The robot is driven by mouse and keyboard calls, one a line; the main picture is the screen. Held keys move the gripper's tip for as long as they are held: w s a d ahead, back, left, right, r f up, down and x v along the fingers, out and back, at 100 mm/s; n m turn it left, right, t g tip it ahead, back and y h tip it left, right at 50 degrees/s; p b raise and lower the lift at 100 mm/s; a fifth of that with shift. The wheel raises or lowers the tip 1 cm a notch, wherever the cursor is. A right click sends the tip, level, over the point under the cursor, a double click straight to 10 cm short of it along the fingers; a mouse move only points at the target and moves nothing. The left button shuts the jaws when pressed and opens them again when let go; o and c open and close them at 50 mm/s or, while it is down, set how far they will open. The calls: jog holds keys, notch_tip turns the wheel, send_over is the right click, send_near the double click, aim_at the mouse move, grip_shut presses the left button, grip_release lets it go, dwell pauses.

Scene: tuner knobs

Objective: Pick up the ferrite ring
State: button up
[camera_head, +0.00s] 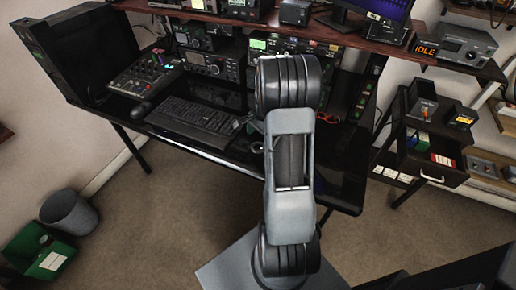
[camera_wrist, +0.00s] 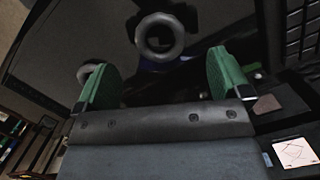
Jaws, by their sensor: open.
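A dark grey ring, which looks like the ferrite ring (camera_wrist: 160,56), shows in the wrist view at the top centre, on a dark glossy surface. My gripper (camera_wrist: 163,80) is open, with its green fingertips spread wide. The ring lies beyond the fingertips, roughly centred between them in the picture, and nothing is held. A second grey curved piece (camera_wrist: 88,70) shows partly behind the left fingertip; I cannot tell what it is. In the head view my arm stands in front of the desk, and I make out neither the ring nor the gripper.
The black desk (camera_head: 235,158) carries a keyboard (camera_head: 190,119), a mixer (camera_head: 145,75) and several radios (camera_head: 212,65) under a raised shelf (camera_head: 300,32). A drawer unit (camera_head: 430,143) stands right. A bin (camera_head: 68,212) and green box (camera_head: 40,255) stand on the floor left.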

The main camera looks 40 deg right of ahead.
aim_at(258, 149)
jog(key=shift+a+f, duration=0.15)
jog(key=shift+f, duration=0.95)
jog(key=shift+a+f, duration=0.15)
jog(key=shift+f, duration=0.95)
jog(key=shift+c, duration=0.3)
jog(key=c, duration=1)
jog(key=shift+o, duration=0.2)
jog(key=shift+r, duration=0.15)
